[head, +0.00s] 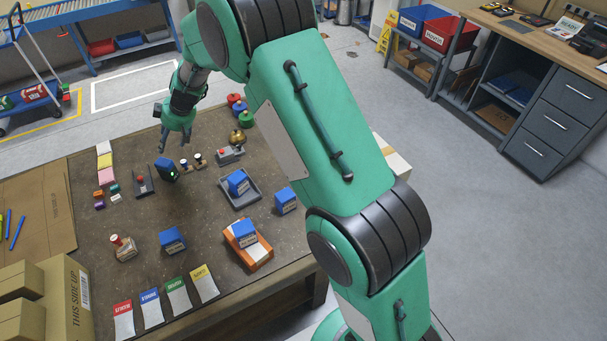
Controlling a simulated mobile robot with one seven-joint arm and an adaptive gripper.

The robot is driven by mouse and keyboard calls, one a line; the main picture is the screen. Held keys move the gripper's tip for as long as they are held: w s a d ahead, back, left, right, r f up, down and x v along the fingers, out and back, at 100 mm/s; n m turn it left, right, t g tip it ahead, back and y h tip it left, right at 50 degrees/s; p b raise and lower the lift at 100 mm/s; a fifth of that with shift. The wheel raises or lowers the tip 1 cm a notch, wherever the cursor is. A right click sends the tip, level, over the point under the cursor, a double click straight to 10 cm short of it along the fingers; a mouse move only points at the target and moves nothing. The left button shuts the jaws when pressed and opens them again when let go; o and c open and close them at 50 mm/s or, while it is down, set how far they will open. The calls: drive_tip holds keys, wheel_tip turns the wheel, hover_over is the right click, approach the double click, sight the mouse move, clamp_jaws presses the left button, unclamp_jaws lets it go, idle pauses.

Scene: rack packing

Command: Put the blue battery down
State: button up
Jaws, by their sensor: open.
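Several blue blocks that look like batteries are on the brown table in the head view. One blue battery (165,167), with a dark side, is just below my gripper (175,149). My gripper points down, open, with nothing seen between its fingers. Whether a fingertip touches that battery I cannot tell. Another blue battery (238,179) sits in a grey tray (252,199). A third (245,231) lies on an orange holder (236,257). More stand on the bare table, one at the right (286,199) and one at the front (172,239).
Small stamp-like pieces (198,159) stand beside the nearest battery, and a dark red-knobbed device (143,182) is to its left. Coloured cards (178,294) line the front edge. Cardboard boxes (52,296) fill the left corner. The table's middle has bare room.

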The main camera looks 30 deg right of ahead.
drive_tip(key=s+d+r+m, duration=0.1)
drive_tip(key=s+d+r, duration=0.3)
drive_tip(key=s+r, duration=0.4)
drive_tip(key=s+d+r+m+h, duration=0.1)
drive_tip(key=s+d+r, duration=0.3)
drive_tip(key=s+r, duration=0.45)
drive_tip(key=s+d+r+m, duration=0.2)
drive_tip(key=s+d+r, duration=0.2)
drive_tip(key=s+r, duration=0.4)
drive_tip(key=s+d+m+h, duration=0.1)
drive_tip(key=s+d, duration=0.4)
drive_tip(key=s, duration=1)
drive_tip(key=s+d+m+t+h, duration=0.1)
drive_tip(key=s+d, duration=0.5)
drive_tip(key=s, duration=1)
drive_tip(key=shift+s+m+h, duration=0.2)
drive_tip(key=shift+m+h, duration=0.6)
drive_tip(key=shift+m, duration=0.6)
drive_tip(key=shift+d, duration=0.1)
